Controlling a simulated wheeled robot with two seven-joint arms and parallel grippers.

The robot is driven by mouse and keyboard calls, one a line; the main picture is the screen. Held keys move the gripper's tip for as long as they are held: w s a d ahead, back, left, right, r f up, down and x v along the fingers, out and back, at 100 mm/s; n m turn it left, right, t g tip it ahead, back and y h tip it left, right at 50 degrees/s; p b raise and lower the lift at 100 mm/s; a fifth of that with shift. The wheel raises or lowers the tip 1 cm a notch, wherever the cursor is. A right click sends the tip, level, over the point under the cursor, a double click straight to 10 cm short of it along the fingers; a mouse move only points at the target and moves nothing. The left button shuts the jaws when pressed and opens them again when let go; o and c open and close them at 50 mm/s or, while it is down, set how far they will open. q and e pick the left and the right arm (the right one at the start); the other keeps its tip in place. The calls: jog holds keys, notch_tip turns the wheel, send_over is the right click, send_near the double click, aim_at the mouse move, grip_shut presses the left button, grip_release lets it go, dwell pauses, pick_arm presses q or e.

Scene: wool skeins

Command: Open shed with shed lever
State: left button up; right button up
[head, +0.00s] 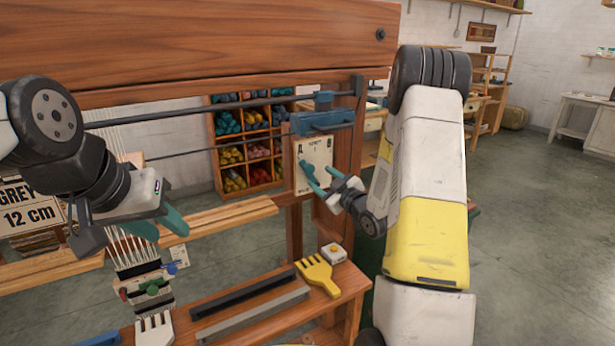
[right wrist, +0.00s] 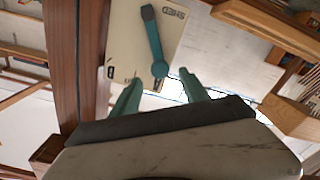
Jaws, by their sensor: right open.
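The shed lever (right wrist: 154,40) is a teal bar with a dark end and a round knob, on a cream plate (right wrist: 125,45) marked "SHED". In the head view the plate (head: 318,152) hangs on the loom's right post; there the lever is hard to tell from my teal fingers. My right gripper (right wrist: 160,84) is open and empty, its fingers pointing at the plate. The knob lies just beyond and between the fingertips; whether they touch it I cannot tell. In the head view my right gripper (head: 322,178) is before the plate. My left gripper (head: 166,232) is open above the warp threads.
The wooden loom beam (head: 220,40) spans the top. A shelf of wool skeins (head: 245,150) stands behind. Open floor is at right.

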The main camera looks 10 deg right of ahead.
jog(key=s+d+r+m+g+h, duration=0.1)
jog(key=s+r+m+g+h, duration=0.5)
jog(key=r, duration=0.5)
jog(key=s+a+m+g+y, duration=0.1)
jog(key=s+a+g, duration=0.1)
jog(key=s, duration=1.2)
jog(key=s+a+r+m+g+y, duration=0.1)
jog(key=s+a, duration=0.3)
jog(key=s, duration=1.1)
jog(key=shift+s+a+r+m+g, duration=0.3)
jog(key=shift+a+m+g, duration=0.1)
jog(key=shift+m+g, duration=0.4)
